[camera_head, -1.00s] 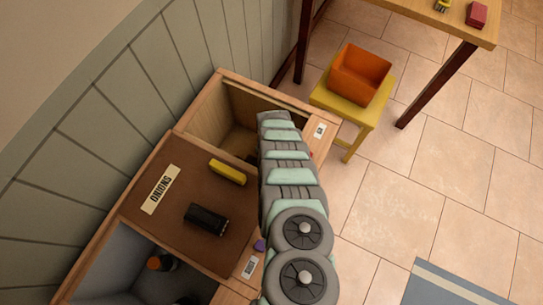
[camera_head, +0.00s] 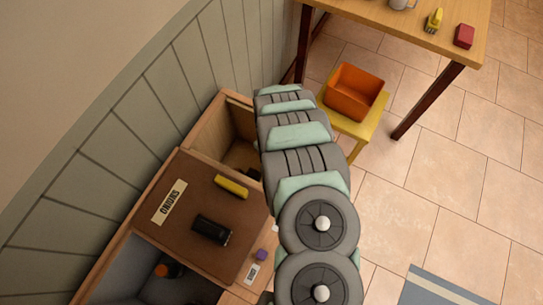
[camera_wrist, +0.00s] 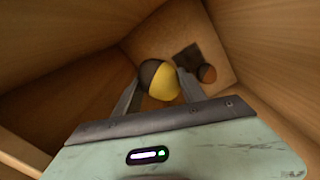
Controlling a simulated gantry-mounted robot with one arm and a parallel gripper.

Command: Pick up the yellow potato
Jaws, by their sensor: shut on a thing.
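In the wrist view, the yellow potato (camera_wrist: 165,80) is a rounded thing, yellow on the right and dark on the left side. My gripper (camera_wrist: 160,84) is shut on it, with one finger at each side. Both are within the wooden compartment (camera_wrist: 85,65), whose walls surround them. In the head view my arm covers the gripper and the potato; the open wooden compartment (camera_head: 222,135) shows to the left of the arm.
A brown round thing (camera_wrist: 207,73) and a dark patch lie at the compartment's bottom. The brown lid labelled ONIONS (camera_head: 190,205) carries a yellow block (camera_head: 231,186) and a black object (camera_head: 212,229). A yellow stool (camera_head: 365,132) with an orange bin (camera_head: 353,92) stands beyond.

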